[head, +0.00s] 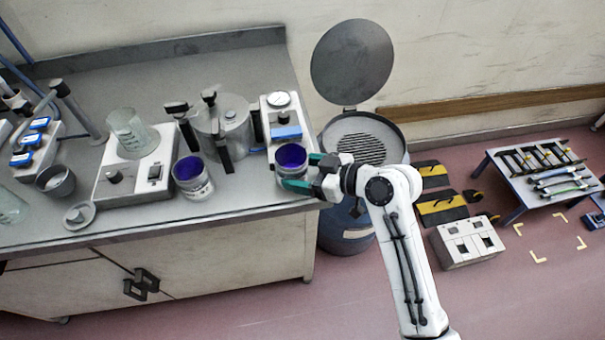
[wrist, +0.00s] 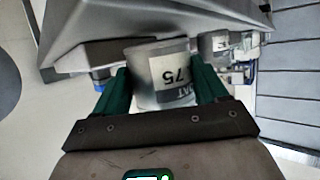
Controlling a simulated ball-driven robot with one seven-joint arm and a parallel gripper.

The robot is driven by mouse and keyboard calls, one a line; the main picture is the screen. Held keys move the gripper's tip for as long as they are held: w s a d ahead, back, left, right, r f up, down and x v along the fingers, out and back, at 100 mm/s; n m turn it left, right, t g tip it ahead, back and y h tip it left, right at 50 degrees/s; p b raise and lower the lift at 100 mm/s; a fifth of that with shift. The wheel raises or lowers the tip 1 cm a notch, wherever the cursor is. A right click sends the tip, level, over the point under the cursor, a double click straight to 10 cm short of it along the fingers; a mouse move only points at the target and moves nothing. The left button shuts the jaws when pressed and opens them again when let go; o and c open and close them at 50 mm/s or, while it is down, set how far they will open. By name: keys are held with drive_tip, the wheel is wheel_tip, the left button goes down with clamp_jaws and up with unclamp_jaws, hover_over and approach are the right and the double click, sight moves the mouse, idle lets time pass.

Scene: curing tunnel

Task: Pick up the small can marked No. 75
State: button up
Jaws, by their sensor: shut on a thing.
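The small can (head: 290,156) marked 75 stands upright near the bench's right front corner, with deep blue-purple contents. Its label "75" (wrist: 172,76) faces the wrist camera and appears upside down there. My gripper (head: 302,172) has its green fingers on either side of the can and is shut on it. In the wrist view the fingers (wrist: 160,84) flank the can's body. Whether the can touches the bench is hard to tell. A second similar can (head: 193,177) with blue-purple contents stands to its left; its marking is unreadable.
The grey bench (head: 243,196) ends just right of the held can. A scale-like device (head: 284,118) stands close behind it, and a metal pot (head: 223,128) with black handles behind left. A hot plate (head: 137,172) carries a glass beaker (head: 130,134). An open-lidded drum (head: 347,237) stands right of the bench.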

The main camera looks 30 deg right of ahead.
drive_tip(key=shift+r, duration=0.85)
drive_tip(key=w+r+b+v, duration=0.1)
drive_tip(key=r+v, duration=0.2)
drive_tip(key=v, duration=1.3)
drive_tip(key=shift+r, duration=0.2)
